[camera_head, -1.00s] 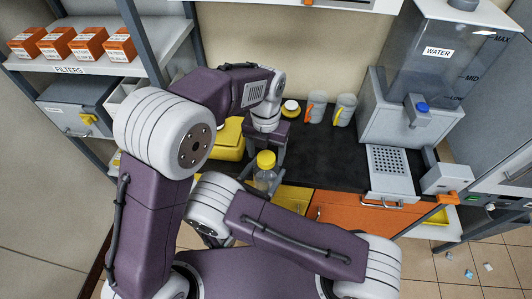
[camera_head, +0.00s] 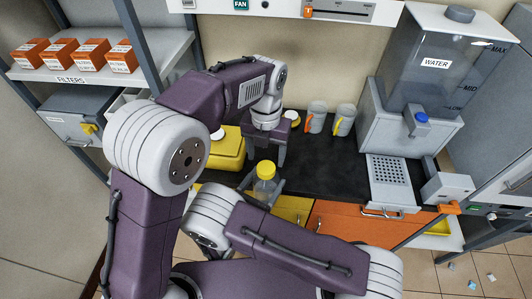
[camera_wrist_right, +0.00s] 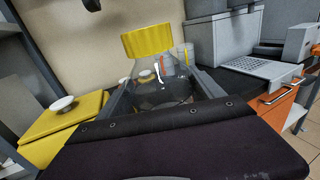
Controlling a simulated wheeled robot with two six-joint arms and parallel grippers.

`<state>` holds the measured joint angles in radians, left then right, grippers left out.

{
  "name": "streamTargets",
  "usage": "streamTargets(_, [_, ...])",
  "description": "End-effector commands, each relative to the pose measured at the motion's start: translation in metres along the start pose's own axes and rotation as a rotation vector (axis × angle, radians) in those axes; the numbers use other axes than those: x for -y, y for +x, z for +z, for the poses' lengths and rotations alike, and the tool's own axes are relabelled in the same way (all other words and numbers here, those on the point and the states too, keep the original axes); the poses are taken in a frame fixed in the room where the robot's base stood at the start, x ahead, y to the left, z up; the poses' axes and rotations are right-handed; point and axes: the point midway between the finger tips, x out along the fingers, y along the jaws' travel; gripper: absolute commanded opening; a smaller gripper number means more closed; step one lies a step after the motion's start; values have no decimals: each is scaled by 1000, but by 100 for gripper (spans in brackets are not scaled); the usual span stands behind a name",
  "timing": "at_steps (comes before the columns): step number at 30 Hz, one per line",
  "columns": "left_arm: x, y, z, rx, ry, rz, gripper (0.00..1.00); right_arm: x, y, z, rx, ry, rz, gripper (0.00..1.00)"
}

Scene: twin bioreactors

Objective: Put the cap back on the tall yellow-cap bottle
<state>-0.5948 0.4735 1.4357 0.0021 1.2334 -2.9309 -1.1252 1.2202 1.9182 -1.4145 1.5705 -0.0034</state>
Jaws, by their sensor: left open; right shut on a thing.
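The tall clear bottle (camera_head: 264,187) stands upright in my right gripper, which is shut on it. Its yellow cap (camera_head: 266,168) sits on top of the neck. In the right wrist view the cap (camera_wrist_right: 147,42) covers the mouth of the clear bottle (camera_wrist_right: 160,92), a little tilted in that picture. My left gripper (camera_head: 267,150) is open, pointing down just behind and above the cap, apart from it. The right gripper's fingers (camera_wrist_right: 163,104) reach along both sides of the bottle; in the head view my right arm hides most of them.
A yellow box (camera_head: 226,155) with a white round top stands left on the black bench (camera_head: 345,170). The water dispenser (camera_head: 400,140) is at the right. The bench's middle is clear.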

Motion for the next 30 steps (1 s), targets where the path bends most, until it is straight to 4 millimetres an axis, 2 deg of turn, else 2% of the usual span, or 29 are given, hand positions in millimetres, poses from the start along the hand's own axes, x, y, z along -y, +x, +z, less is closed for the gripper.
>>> streamTargets(2, [0, 0, 0, -1, -114, 0, 65, 0, 0, 1, 2, 1, 0, 0])
streamTargets(5, [0, 0, -1, -4, -383, 2, 65, 0, 0, 1, 2, 1, 0, 0])
streamTargets(29, [-1, -10, -5, 6, -3041, 36, 65, 0, 0, 1, 2, 1, 0, 0])
streamTargets(30, [-1, -11, -5, -9, 3108, -36, 65, 0, 0, 1, 2, 1, 0, 0])
